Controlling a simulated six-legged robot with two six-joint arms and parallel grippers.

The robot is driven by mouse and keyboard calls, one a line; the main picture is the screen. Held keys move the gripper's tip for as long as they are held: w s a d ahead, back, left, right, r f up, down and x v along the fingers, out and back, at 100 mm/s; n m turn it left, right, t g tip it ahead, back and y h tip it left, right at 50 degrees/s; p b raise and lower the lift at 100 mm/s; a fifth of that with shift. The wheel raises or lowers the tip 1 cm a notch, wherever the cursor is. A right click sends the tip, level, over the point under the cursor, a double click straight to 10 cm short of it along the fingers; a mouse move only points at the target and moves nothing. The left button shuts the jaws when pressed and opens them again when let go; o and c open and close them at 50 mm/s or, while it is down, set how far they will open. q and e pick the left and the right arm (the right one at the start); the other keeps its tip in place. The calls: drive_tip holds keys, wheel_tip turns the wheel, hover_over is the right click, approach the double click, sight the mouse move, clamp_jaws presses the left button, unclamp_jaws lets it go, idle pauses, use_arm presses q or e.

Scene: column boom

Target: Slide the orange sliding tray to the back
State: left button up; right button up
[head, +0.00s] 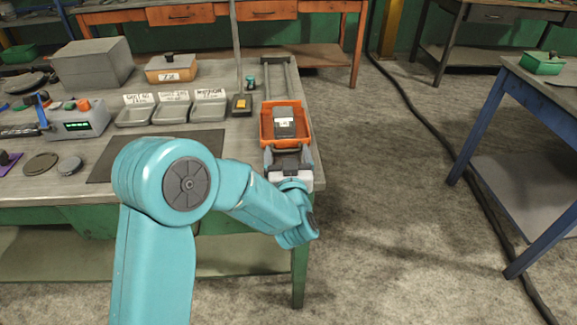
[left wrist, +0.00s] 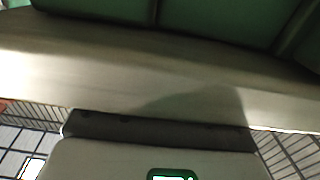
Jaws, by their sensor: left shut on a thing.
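The orange sliding tray (head: 265,125) sits at the right end of the workbench, at the near part of two grey rails (head: 267,82) that run on behind it. A dark grey block with a pale label (head: 284,121) lies in the tray. My left gripper (head: 287,155) is at the tray's near side, shut on its dark handle (head: 288,149). The fingers partly cover the handle. The left wrist view shows a pale bench-like edge and green panels, and the tray cannot be made out there. My right gripper is not in view.
The rails behind the tray look clear. Left of them stand a small teal-topped item (head: 250,84), a dark box with a yellow top (head: 241,104) and labelled grey bins (head: 208,106). A thin upright post (head: 236,45) rises nearby. Open floor lies to the right.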

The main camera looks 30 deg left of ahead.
use_arm(q)
drive_tip(key=shift+a, duration=0.1)
drive_tip(key=o, duration=1.2)
drive_tip(key=shift+s, duration=0.1)
drive_tip(key=v, duration=1.6)
drive_tip(key=shift+b, duration=0.45)
